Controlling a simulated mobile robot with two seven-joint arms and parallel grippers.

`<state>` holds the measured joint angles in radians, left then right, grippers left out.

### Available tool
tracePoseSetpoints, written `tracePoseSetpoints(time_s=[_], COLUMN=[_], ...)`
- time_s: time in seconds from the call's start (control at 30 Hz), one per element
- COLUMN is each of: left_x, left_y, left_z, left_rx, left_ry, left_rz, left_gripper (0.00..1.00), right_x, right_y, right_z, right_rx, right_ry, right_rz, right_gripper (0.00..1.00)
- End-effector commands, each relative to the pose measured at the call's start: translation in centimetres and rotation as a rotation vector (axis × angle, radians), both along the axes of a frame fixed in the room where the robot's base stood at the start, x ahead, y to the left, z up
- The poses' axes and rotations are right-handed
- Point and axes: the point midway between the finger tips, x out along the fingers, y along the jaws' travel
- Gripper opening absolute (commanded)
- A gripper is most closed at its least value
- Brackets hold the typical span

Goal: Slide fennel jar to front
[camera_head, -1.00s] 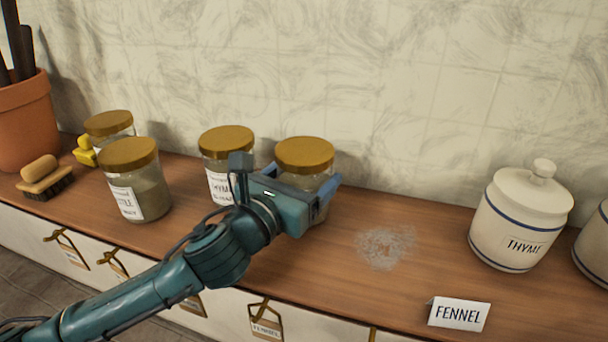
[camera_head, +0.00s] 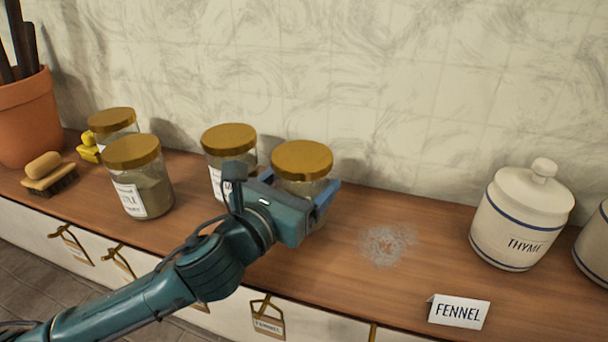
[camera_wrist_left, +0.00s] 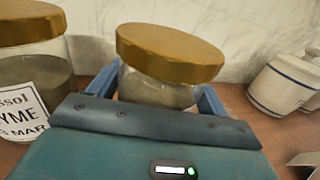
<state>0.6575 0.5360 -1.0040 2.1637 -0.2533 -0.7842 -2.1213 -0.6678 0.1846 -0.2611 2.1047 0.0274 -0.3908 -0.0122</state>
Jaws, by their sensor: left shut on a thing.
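A glass jar with a gold lid (camera_head: 301,160) stands on the wooden counter, right of the other glass jars. Its label is hidden, so I cannot read its name. My left gripper (camera_head: 312,196) is shut on this jar, one finger on each side of the glass below the lid. In the left wrist view the jar (camera_wrist_left: 168,60) sits between the blue fingers (camera_wrist_left: 158,98). A white card reading FENNEL (camera_head: 459,311) stands at the counter's front edge, to the right. My right gripper is not in view.
A jar labelled THYME (camera_wrist_left: 30,70) stands close left of the held jar. Another labelled jar (camera_head: 138,180), a brush (camera_head: 48,172) and a terracotta pot (camera_head: 28,122) are farther left. A white ceramic THYME canister (camera_head: 522,215) stands right. Counter around a pale powdery patch (camera_head: 386,244) is clear.

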Motion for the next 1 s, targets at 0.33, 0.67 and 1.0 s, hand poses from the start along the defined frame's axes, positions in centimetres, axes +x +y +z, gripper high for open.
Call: tracePoseSetpoints(time_s=[0.33,0.67,1.0], left_x=[-1.4,-2.7,-3.9], left_y=[0.4,0.8,1.2], left_z=[-0.1,-0.1,-0.2], left_rx=[0.002,0.001,0.003], left_ry=[0.003,0.004,0.004], left_rz=[-0.001,-0.001,-0.001], left_gripper=[0.45,0.45,0.45], right_x=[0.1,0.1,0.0], right_y=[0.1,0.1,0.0], right_z=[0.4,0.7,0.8], right_rx=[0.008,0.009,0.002], right_ry=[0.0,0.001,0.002], right_rz=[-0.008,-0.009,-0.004], right_gripper=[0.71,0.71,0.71])
